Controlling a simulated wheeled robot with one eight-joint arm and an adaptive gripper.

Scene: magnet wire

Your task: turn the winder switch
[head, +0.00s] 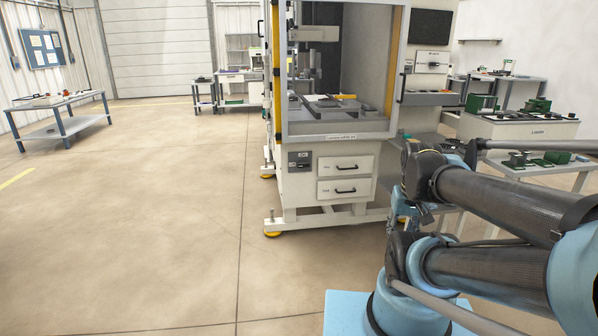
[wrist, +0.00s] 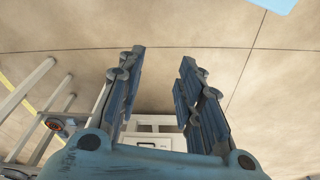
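No winder switch can be made out in either view. A pale bench unit with green parts (head: 520,125) stands at the right in the head view, partly behind my arm; I cannot tell if it is the winder. My gripper (wrist: 163,58) is open and empty in the wrist view, its two fingers apart with bare floor beyond them. In the head view my arm fills the lower right, and the gripper's fingers cannot be made out.
A tall glazed machine cabinet (head: 326,222) with two drawers stands ahead, left of my arm. A grey table (head: 60,104) is at the far left, and a bench (head: 232,78) stands at the back. The floor (head: 150,210) at left and centre is clear.

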